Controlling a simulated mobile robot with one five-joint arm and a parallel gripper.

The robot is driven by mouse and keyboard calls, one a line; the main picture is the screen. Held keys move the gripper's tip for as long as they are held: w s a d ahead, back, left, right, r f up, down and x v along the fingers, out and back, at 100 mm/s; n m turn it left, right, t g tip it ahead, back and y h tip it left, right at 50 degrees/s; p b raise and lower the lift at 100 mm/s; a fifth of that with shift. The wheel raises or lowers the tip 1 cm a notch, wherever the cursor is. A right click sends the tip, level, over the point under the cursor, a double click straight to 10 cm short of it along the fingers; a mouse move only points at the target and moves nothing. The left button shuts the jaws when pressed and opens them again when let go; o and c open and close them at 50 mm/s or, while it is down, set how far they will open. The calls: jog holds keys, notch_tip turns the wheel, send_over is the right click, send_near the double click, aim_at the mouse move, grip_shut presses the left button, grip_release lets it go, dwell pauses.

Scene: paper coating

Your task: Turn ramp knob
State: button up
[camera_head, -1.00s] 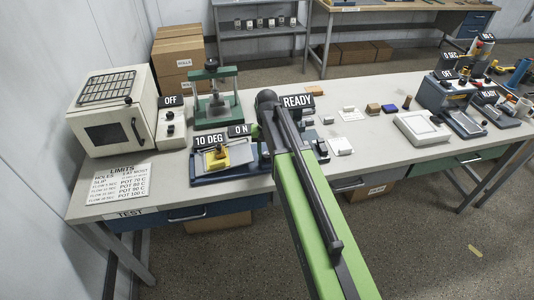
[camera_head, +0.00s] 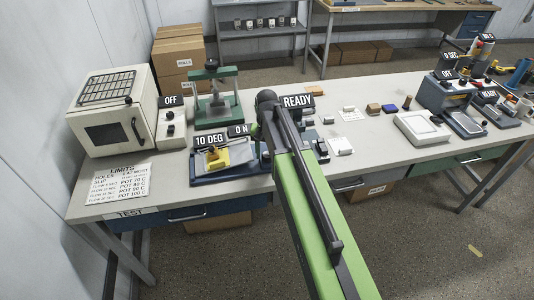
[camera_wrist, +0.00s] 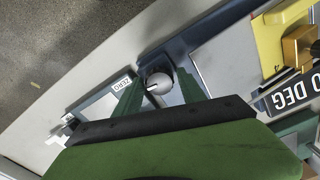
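The ramp device (camera_head: 240,170) sits on the table under a "10 DEG" label, with a yellow block (camera_head: 216,157) on it. In the wrist view a round grey knob (camera_wrist: 157,83) with a white pointer mark sits at the end of the device's dark blue base (camera_wrist: 215,22). My gripper (camera_wrist: 158,88) has its two green fingers on either side of the knob, apart, with narrow gaps seeming to show. Whether either finger touches the knob is unclear. In the head view my arm hides the gripper and the knob.
A green press (camera_head: 214,95), a switch box (camera_head: 171,128) labelled "OFF" and a white oven (camera_head: 112,115) stand behind and left of the ramp. In the wrist view a panel marked "ZERO" (camera_wrist: 121,84) lies beside the left finger. A white scale (camera_head: 422,128) stands further right.

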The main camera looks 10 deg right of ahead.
jog(key=shift+o, duration=0.8)
jog(key=shift+r, duration=0.1)
notch_tip(320, 180, up, 17)
jog(key=p, duration=1.7)
jog(key=shift+r, duration=0.1)
dwell(0.3)
jog(key=b, duration=0.5)
send_over(268, 157)
notch_tip(268, 157, down, 5)
jog(key=s+f+n+b, duration=0.3)
jog(key=s+f+b, duration=0.3)
jog(key=s, duration=0.6)
jog(key=shift+s+f+n+b, duration=0.35)
jog(key=shift+f+n, duration=0.05)
jog(key=shift+f, duration=0.15)
